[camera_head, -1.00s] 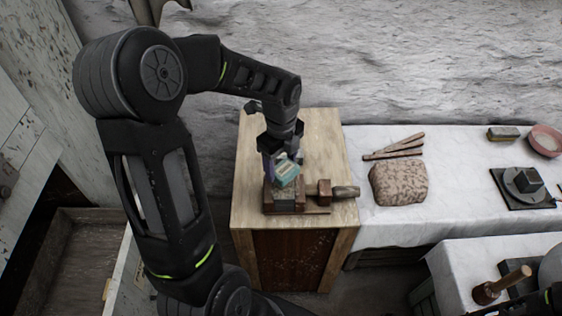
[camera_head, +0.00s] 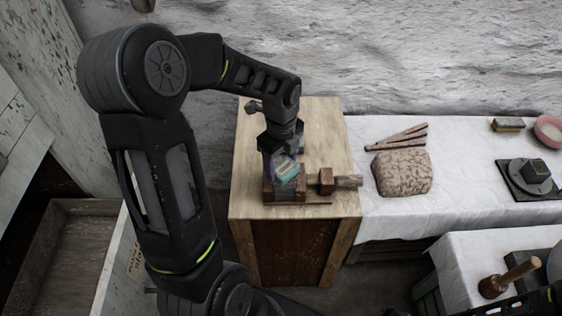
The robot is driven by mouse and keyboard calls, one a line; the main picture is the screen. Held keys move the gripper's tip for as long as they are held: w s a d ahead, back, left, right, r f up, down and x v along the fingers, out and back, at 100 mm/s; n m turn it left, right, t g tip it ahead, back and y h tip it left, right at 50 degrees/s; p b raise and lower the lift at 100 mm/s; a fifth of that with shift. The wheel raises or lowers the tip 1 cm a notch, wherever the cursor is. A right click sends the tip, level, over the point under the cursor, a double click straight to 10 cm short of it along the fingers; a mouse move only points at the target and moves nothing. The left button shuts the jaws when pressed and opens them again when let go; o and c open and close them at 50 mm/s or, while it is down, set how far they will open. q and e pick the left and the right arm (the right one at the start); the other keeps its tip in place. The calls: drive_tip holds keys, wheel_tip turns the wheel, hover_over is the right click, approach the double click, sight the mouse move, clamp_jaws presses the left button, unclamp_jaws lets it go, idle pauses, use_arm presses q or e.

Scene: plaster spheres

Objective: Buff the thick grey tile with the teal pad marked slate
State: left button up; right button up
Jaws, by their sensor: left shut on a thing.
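The teal pad (camera_head: 287,170) is tilted in my left gripper (camera_head: 283,158), which is shut on it over the wooden stand. A pale patch shows on the pad, but its marking is too small to read. Just below the pad, a thick grey tile (camera_head: 286,188) sits between the brown wooden jaws of a small vise (camera_head: 326,178). The pad and gripper hide part of the tile. I cannot tell whether pad and tile touch. My right gripper is not in view.
The vise stands on a wooden cabinet (camera_head: 252,200). To its right, a white-covered table (camera_head: 385,222) bears a speckled block (camera_head: 403,172), wooden sticks (camera_head: 398,137), a brush-like block (camera_head: 507,124), a pink bowl (camera_head: 550,130) and a dark stand (camera_head: 530,178). A mallet (camera_head: 505,280) lies at lower right.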

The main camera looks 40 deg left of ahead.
sight(287, 160)
use_arm(q)
drive_tip(key=shift+f+b, duration=0.4)
drive_tip(key=shift+f, duration=0.25)
drive_tip(key=shift+f+b, duration=0.4)
drive_tip(key=shift+f, duration=0.2)
idle(0.4)
drive_tip(key=shift+w+r, duration=0.1)
drive_tip(key=shift+w, duration=0.45)
drive_tip(key=shift+w+d, duration=0.1)
drive_tip(key=shift+w, duration=0.4)
